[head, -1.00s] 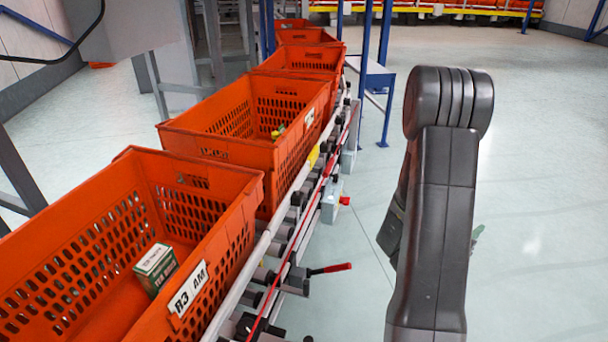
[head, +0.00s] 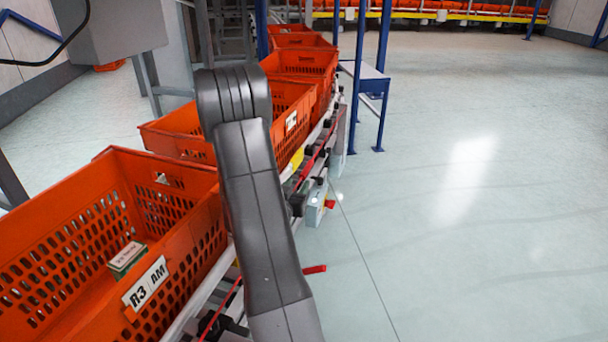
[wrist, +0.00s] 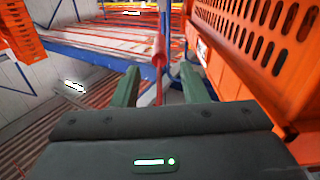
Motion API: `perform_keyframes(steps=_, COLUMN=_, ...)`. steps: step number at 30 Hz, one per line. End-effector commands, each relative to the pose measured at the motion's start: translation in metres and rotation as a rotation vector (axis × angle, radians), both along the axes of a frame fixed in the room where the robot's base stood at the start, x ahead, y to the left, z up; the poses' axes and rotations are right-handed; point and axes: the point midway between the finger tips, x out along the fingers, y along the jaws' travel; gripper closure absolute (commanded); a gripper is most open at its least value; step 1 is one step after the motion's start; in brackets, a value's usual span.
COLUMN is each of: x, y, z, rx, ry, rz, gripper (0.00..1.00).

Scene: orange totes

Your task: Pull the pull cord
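The pull cord (head: 314,164) is a thin red line along the right side of the tote conveyor in the head view. In the wrist view, a red cord-like piece (wrist: 159,60) with a thicker upper part stands between my fingertips. It looks like the cord, but I cannot tell for sure. My gripper (wrist: 158,86) has two green fingers, spread apart, with gaps visible on both sides of the red piece. In the head view my grey arm hides the gripper and part of the conveyor.
Orange totes stand in a row on the conveyor; the nearest (head: 75,170) holds a small box (head: 127,258). A tote (wrist: 262,50) is close to my right finger in the wrist view. A red-tipped lever (head: 315,269) sticks out right. Floor to the right is clear.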

Motion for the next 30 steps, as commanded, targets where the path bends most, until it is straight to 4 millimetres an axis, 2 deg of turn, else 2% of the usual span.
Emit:
perform_keyframes(steps=6, x=0.042, y=-0.015, z=-0.001, rx=0.002, ry=-0.002, rz=-0.003, gripper=0.60)
perform_keyframes(steps=12, x=0.065, y=-0.022, z=-0.001, rx=0.000, ry=-0.001, rz=-0.001, gripper=0.60)
perform_keyframes(steps=24, x=0.072, y=-0.024, z=0.000, rx=-0.001, ry=0.000, rz=0.000, gripper=0.60)
perform_keyframes(steps=30, x=0.072, y=-0.024, z=0.000, rx=-0.001, ry=0.000, rz=0.000, gripper=1.00)
